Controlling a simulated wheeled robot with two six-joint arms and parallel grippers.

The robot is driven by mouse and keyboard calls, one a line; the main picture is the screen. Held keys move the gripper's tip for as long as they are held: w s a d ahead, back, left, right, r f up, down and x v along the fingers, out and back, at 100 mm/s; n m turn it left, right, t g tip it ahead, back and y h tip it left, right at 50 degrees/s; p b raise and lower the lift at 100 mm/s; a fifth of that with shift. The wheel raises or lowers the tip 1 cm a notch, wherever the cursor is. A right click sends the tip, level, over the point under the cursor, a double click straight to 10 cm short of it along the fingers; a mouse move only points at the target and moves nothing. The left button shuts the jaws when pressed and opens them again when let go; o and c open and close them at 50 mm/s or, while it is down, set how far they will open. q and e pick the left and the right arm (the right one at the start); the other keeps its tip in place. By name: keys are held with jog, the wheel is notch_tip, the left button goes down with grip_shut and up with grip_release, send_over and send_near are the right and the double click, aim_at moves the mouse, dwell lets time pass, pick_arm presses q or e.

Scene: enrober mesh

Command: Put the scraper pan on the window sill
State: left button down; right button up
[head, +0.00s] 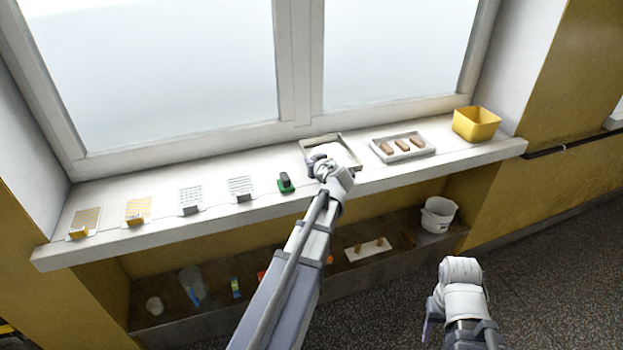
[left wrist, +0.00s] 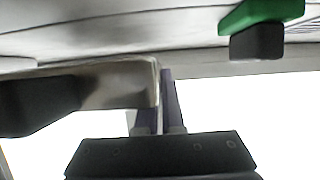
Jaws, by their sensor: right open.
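The scraper pan (head: 323,140), a shallow grey pan with a pale inside, is at the window sill (head: 235,215), right of the middle. My left gripper (head: 318,160) is at its near left side and hides part of it. In the left wrist view, a greyish metal pan wall (left wrist: 120,83) lies close against the gripper's parts; whether the jaws are shut on it is unclear. I cannot tell whether the pan rests on the sill or hangs just above it. My right gripper (head: 429,327) is open and empty, low at the right, away from the sill.
Left of the pan stands a green block with a black grip (head: 286,183), also in the left wrist view (left wrist: 262,15). Several sample cards with clips lie further left. Right are a tray of brown bars (head: 428,151) and a yellow bin (head: 476,125). A lower shelf holds a white bucket (head: 438,214).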

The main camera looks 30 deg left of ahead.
pick_arm(q)
jog(key=shift+f+b, duration=1.9)
jog(key=shift+f, duration=0.05)
jog(key=shift+r, duration=0.15)
jog(key=c, duration=1.5)
grip_release()
jog(key=shift+f, duration=0.2)
jog(key=o, duration=0.5)
jog(key=shift+r, duration=0.1)
jog(key=shift+c, duration=0.2)
